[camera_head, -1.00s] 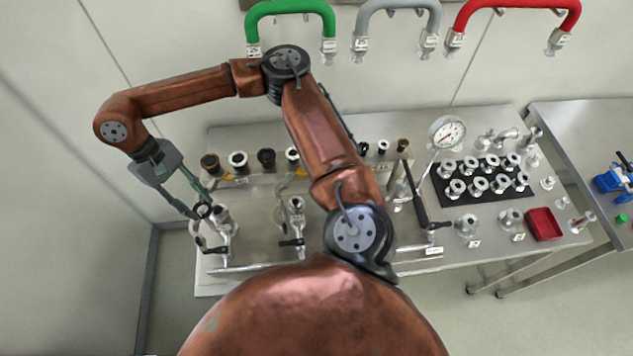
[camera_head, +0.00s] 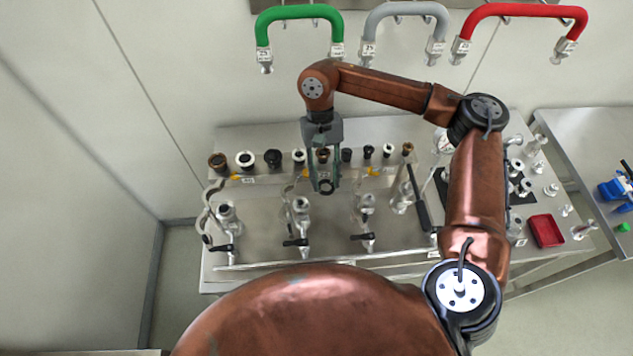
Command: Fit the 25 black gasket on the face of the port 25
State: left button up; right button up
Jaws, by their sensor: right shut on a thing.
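My right gripper (camera_head: 324,188) points down over the middle of the bench, its fingers shut on a small black ring, the black gasket (camera_head: 326,186). The gasket is held above the bench, apart from the ports. Metal ports with black-handled valves stand along the bench: a left one (camera_head: 225,212), a middle one (camera_head: 301,206) and a right one (camera_head: 365,204). The gasket is closest to the middle and right ports in the picture. The port labels are too small to read, so I cannot tell which is port 25. My left gripper is not in view.
A rack behind holds a row of black, white and brown round pieces (camera_head: 272,158). Open clamps (camera_head: 206,215) hang beside the ports. Green (camera_head: 300,12), grey (camera_head: 405,10) and red (camera_head: 520,12) hoses hang on the wall. A red tray (camera_head: 545,231) lies at right.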

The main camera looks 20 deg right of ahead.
aim_at(302, 203)
jog(key=a+m+t+y+p, duration=0.1)
jog(key=a+m+t+p, duration=0.1)
jog(key=m+p, duration=0.2)
jog(key=s+a+m+t+y+p, duration=0.1)
jog(key=m+p, duration=0.3)
jog(key=m, duration=0.6)
jog(key=a+r+m+t+y+p, duration=0.1)
jog(key=a+m+t+p, duration=0.2)
jog(key=m, duration=0.3)
jog(key=shift+s+a+m+y+p, duration=0.35)
jog(key=shift+a+p, duration=0.2)
jog(key=shift+p, duration=0.35)
jog(key=m, duration=0.1)
jog(key=m+p, duration=0.1)
jog(key=r+m+t, duration=0.1)
jog(key=shift+w+d, duration=0.15)
jog(key=shift+w, duration=0.1)
jog(key=shift+d+f+m+h, duration=0.1)
jog(key=shift+m+h, duration=0.25)
jog(key=shift+h, duration=0.1)
jog(key=shift+f+b, duration=1.75)
jog(key=shift+f, duration=1.8)
jog(key=shift+f+b, duration=0.2)
jog(key=shift+b, duration=0.1)
